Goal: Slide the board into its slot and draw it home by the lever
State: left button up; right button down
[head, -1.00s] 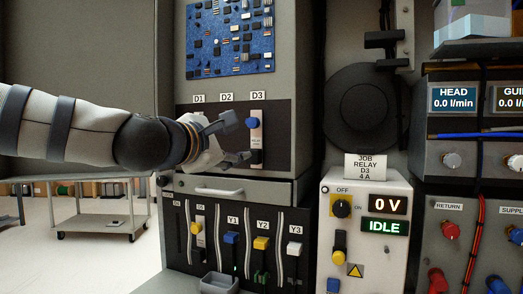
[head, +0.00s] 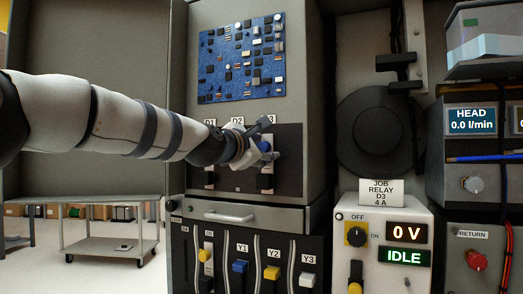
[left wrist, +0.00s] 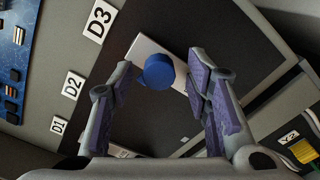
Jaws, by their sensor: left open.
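The board in slot D3 shows as a pale front plate (left wrist: 148,48) with a round blue knob (left wrist: 158,71) in the left wrist view. In the head view the blue knob (head: 265,146) is partly covered by my left gripper (head: 270,143). That gripper is open, with one finger on either side of the knob and plate in the left wrist view (left wrist: 161,82). I cannot tell whether either finger touches. The D3 label (left wrist: 97,21) is clear in the left wrist view. How deep the board sits is hidden. My right gripper is not in view.
A blue circuit panel (head: 242,58) is above the slots. Below are a drawer handle (head: 228,216) and a row of coloured levers with cables (head: 240,267). A white box (head: 390,215) reading 0 V and IDLE stands at right. A cart (head: 110,240) is at left.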

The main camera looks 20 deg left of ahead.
pick_arm(q)
jog(key=shift+r, duration=0.1)
grip_shut()
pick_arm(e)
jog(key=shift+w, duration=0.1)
